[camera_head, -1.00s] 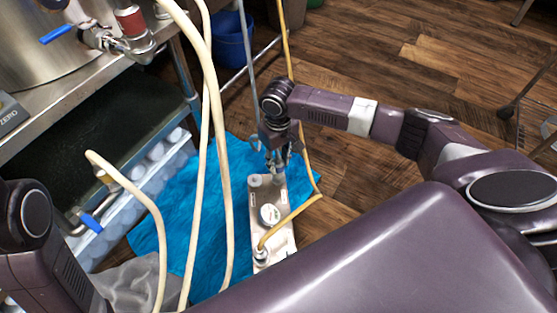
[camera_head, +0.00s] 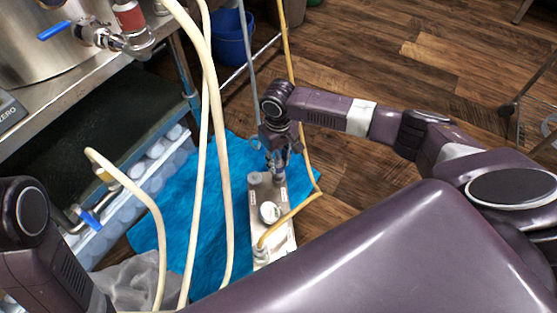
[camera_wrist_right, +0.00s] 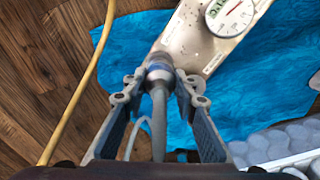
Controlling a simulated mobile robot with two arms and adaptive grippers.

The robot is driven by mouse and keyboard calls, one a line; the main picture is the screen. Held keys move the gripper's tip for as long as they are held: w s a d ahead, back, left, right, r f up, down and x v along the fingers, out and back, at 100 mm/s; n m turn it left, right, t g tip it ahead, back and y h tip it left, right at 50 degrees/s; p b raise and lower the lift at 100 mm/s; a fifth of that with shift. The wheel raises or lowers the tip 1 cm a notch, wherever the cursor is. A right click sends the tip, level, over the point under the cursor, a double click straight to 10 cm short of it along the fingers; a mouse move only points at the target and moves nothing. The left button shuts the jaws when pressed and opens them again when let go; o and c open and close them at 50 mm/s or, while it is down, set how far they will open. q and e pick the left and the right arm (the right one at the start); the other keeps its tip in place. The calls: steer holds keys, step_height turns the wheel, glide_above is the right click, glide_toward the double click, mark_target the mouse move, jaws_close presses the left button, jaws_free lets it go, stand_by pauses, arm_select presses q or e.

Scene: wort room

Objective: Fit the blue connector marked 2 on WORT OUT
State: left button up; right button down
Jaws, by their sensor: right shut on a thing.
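The plate chiller (camera_head: 272,225) is a pale metal block lying on a blue cloth. It has a round dial gauge (camera_head: 270,212), which also shows in the right wrist view (camera_wrist_right: 230,14). My right gripper (camera_head: 277,163) is over the chiller's far end. In the right wrist view, its fingers (camera_wrist_right: 160,88) are closed around a blue and grey connector (camera_wrist_right: 158,70) on a grey hose (camera_wrist_right: 158,120). The connector's front meets or nearly meets the chiller's end; I cannot tell if it is seated. A small label (camera_wrist_right: 213,63) is unreadable, and no number shows. My left gripper is out of view.
Thick cream hoses (camera_head: 212,130) hang in front of the cloth (camera_head: 182,225). A steel bench with a kettle (camera_head: 50,60) is at left, a blue bucket (camera_head: 232,38) behind.

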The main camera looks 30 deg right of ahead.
steer(key=shift+f, duration=0.6)
steer(key=c, duration=1.5)
jaws_free()
steer(key=shift+o, duration=0.2)
step_height(320, 180, up, 12)
